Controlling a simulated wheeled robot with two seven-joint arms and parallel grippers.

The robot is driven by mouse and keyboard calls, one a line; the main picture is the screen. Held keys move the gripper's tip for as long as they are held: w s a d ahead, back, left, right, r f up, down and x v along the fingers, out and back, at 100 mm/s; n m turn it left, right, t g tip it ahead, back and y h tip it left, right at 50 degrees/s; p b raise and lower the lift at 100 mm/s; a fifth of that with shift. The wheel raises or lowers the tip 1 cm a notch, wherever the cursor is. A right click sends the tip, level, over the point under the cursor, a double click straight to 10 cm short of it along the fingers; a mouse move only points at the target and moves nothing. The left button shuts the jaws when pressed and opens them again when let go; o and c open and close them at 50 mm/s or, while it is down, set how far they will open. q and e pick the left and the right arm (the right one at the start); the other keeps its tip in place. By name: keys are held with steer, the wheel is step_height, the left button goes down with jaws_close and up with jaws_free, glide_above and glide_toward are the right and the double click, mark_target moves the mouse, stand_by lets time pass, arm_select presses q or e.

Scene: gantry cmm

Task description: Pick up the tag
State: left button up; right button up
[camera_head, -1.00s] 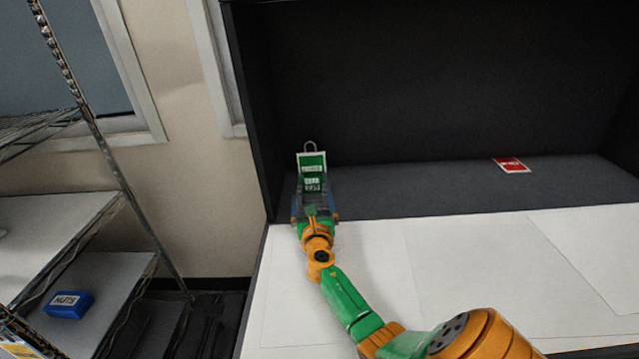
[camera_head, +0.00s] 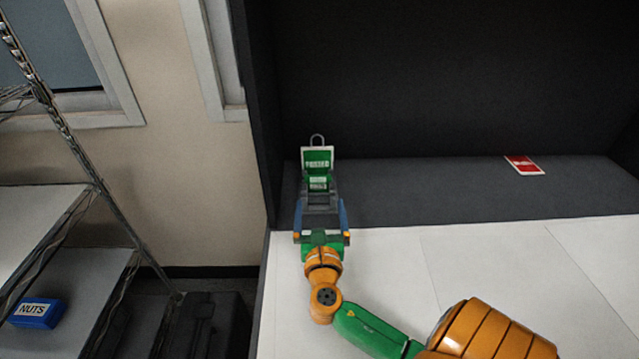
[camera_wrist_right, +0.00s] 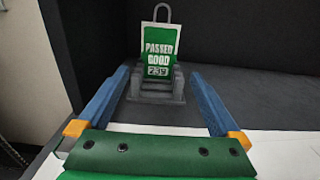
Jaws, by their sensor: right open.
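The green tag (camera_head: 317,164) with a white border reads "PASSED" and stands upright in a grey stepped holder (camera_wrist_right: 155,88) on the dark ledge. A metal loop rises at its top. In the right wrist view the tag (camera_wrist_right: 159,52) also reads "GOOD", and the holder's base sits between the far ends of the fingers. My right gripper (camera_head: 321,203) is open, its two blue fingers spread to either side of the holder and pointing at the tag. Nothing is held between them. My left gripper is not in view.
A red and white card (camera_head: 523,165) lies on the dark ledge to the right. A dark side wall (camera_head: 257,110) stands close left of the holder. A wire shelf with a blue "NUTS" box (camera_head: 36,313) stands further left.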

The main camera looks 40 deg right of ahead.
mark_target(318, 178)
steer(key=x, duration=0.7)
steer(key=f+b+x, duration=0.1)
steer(key=x, duration=0.3)
steer(key=shift+w, duration=0.1)
steer(key=shift+r, duration=0.1)
steer(key=c, duration=1.5)
step_height(318, 178, up, 10)
steer(key=p, duration=0.4)
steer(key=shift+p, duration=0.4)
